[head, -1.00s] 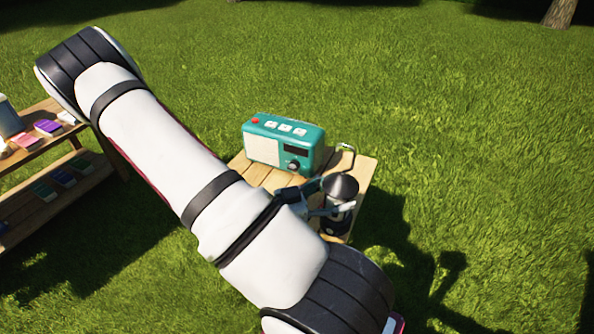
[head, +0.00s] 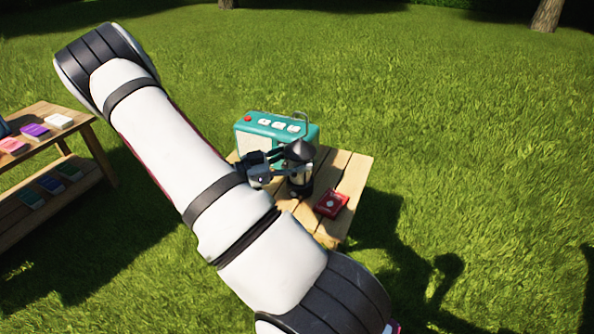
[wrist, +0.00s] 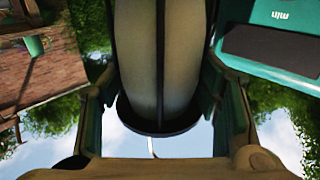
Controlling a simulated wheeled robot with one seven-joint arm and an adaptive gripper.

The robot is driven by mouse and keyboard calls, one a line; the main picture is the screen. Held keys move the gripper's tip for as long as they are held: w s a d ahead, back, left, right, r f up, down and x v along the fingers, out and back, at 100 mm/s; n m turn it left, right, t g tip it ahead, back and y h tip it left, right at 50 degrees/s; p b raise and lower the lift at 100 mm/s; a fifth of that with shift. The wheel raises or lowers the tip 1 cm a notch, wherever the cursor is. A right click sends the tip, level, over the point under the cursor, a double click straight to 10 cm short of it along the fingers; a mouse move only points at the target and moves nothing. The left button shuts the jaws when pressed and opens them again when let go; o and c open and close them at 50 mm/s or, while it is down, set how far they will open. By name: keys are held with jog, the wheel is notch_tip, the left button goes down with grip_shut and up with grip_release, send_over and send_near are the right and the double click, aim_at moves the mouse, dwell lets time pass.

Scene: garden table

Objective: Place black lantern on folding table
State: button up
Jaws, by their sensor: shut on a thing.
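The black lantern (head: 300,172) has a dark cone top, a pale middle, a dark base and a thin wire handle. It is upright over the folding table (head: 349,180), a small table of wooden slats. I cannot tell whether its base touches the slats. My gripper (head: 278,168) is shut on the lantern from its left side. In the wrist view the lantern (wrist: 135,60) fills the middle, with a finger on each side. My arm hides the near left part of the table.
A teal radio (head: 284,128) stands on the table right behind the lantern. A small red box (head: 331,203) lies to the lantern's front right. The table's right side is bare. A wooden shelf (head: 75,118) with several coloured books stands at the left on the grass.

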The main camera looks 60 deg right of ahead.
jog(key=shift+f+b, duration=0.45)
jog(key=shift+f, duration=1)
jog(key=shift+f, duration=0.1)
jog(key=o, duration=1.5)
jog(key=shift+f, duration=0.1)
